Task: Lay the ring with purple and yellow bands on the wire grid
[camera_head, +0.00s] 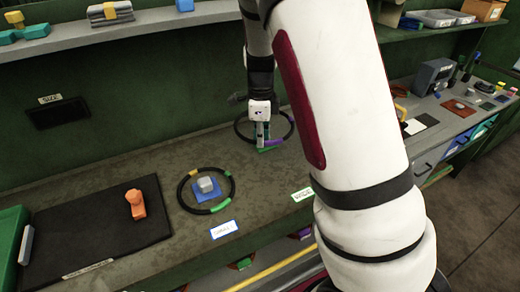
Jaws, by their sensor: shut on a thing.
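A black ring (290,122) with a purple band (275,142) lies at or just above the back of the worktop, under my arm. My gripper (263,143) points down at its front rim and is shut on it. A green patch shows beside the fingertips; I cannot tell if it is a band. No yellow band shows on this ring, and my gripper hides part of it. A second black ring (181,195) with green bands and one yellow band lies apart at front left, around a blue square with a grey block. I cannot make out a wire grid.
A dark mat (95,235) with an orange object (135,204) lies at left. Labels stand along the front edge. A shelf (150,22) runs above the back. My arm hides the middle right; a grey machine (433,77) stands beyond. Bare worktop lies between the rings.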

